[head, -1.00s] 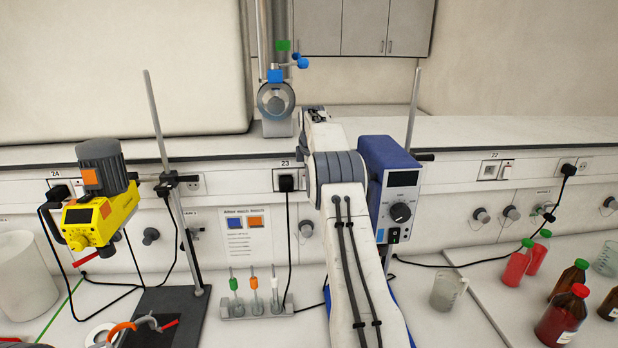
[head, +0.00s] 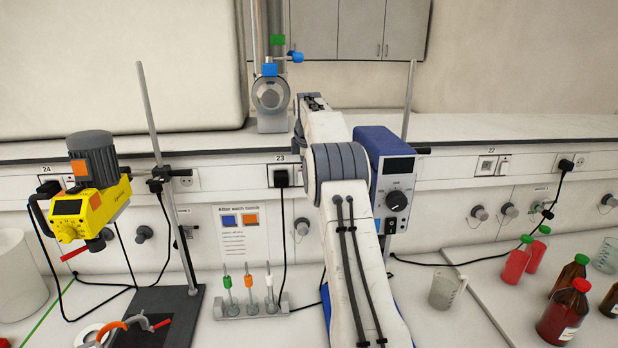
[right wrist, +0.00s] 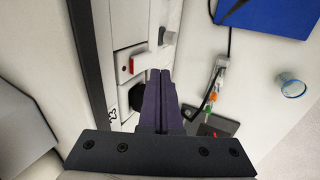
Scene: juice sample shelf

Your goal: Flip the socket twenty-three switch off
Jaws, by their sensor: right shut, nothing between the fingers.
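Socket 23 (head: 281,177) is on the white wall strip, with a black plug in it, under its "23" label. My right arm covers the area just right of it in the head view. In the right wrist view, the black plug (right wrist: 136,96) is beside the label. Next to it is a white switch plate with a small red-marked switch (right wrist: 131,66). My right gripper (right wrist: 160,73) is shut and empty, its tips a little to the right of the switch in the picture; I cannot tell whether they touch the panel. My left gripper is not in view.
A blue instrument (head: 388,180) stands close right of my arm. A rack with three small tools (head: 248,306) is below the socket. A yellow stirrer (head: 88,205) on a stand is at left. Red bottles (head: 565,312) and a beaker (head: 447,288) are at right.

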